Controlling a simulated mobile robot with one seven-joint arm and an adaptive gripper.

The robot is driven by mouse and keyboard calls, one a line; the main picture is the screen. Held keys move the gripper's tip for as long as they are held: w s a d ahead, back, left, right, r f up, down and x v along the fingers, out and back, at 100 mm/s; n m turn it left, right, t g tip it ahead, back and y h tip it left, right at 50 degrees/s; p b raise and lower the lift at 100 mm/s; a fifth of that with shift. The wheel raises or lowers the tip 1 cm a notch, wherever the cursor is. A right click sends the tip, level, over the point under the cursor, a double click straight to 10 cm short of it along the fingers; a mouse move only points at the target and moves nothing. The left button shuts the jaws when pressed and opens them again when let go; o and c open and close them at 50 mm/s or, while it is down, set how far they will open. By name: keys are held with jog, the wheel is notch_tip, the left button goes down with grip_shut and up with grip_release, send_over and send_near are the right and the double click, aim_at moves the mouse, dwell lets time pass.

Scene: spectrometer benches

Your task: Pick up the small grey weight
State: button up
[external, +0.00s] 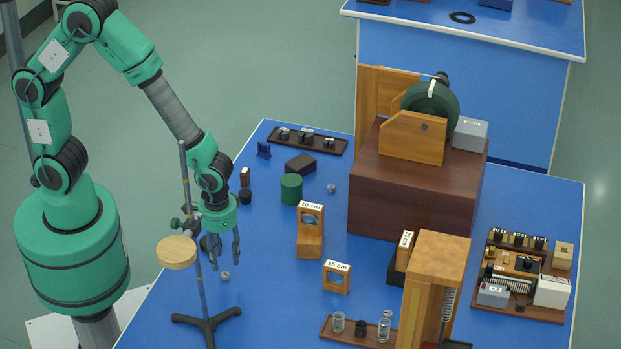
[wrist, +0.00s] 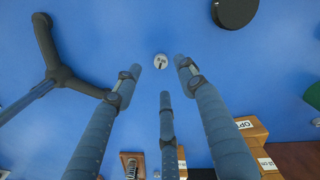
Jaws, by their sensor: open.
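A small grey round weight (external: 225,276) lies on the blue bench near the foot of the tripod stand. In the wrist view a small pale grey round piece (wrist: 160,61), apparently this weight, lies just ahead of the fingertips. My gripper (external: 224,260) points down above the bench, close to the weight. Its three fingers (wrist: 158,77) are spread open with nothing between them. The fingers appear apart from the weight; the exact height gap cannot be told. A second small grey piece (external: 331,187) lies farther back, right of the green cylinder.
The dark tripod stand (external: 207,322) with a round wooden plate (external: 177,252) stands close beside my gripper; its legs show in the wrist view (wrist: 65,75). A black disc (wrist: 235,12) lies nearby. Wooden holders (external: 310,240) stand to the right.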

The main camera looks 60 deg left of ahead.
aim_at(225, 274)
jog(key=shift+f, duration=0.35)
jog(key=shift+f, duration=0.1)
jog(key=shift+a+f+b, duration=0.1)
jog(key=shift+f+b, duration=0.85)
jog(key=shift+f, duration=1.55)
grip_shut()
